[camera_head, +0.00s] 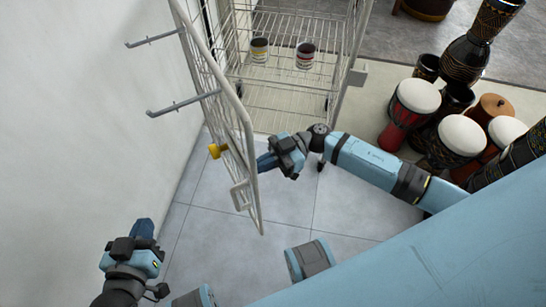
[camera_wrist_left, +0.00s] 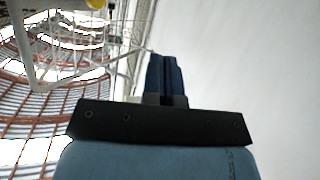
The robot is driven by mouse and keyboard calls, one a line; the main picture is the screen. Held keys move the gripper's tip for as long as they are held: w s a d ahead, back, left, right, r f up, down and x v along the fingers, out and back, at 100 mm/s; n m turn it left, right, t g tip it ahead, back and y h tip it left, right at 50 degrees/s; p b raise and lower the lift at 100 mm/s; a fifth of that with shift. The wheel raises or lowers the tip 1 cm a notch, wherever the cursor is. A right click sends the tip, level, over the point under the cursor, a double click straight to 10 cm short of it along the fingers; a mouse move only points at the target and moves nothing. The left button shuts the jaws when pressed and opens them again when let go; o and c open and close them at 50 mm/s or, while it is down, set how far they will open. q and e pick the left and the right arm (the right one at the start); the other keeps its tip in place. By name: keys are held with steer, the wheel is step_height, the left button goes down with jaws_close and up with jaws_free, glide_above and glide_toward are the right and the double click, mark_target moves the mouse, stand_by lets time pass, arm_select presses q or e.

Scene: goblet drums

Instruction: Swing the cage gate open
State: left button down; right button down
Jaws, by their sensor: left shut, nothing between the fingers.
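The wire cage gate (camera_head: 238,150) stands swung out from the left side of the cage (camera_head: 290,80), and the cage front is uncovered. A yellow knob (camera_head: 215,151) sits on the gate's left side; a yellow piece also shows in the left wrist view (camera_wrist_left: 96,4). My left gripper (camera_head: 146,226) is shut and empty, below and left of the gate and apart from it; its fingers show together in the left wrist view (camera_wrist_left: 165,75). My right gripper (camera_head: 264,163) is close to the right face of the gate; contact and finger opening cannot be told.
Two cans, one with a yellow band (camera_head: 260,50) and one with a red band (camera_head: 305,56), stand inside the cage. Two hooks (camera_head: 183,105) project at the left near the white wall (camera_head: 80,90). Several goblet drums (camera_head: 411,105) crowd the right. Tiled floor (camera_head: 290,205) below the gate is clear.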

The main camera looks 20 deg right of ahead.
mark_target(245, 170)
steer(key=shift+a, duration=0.1)
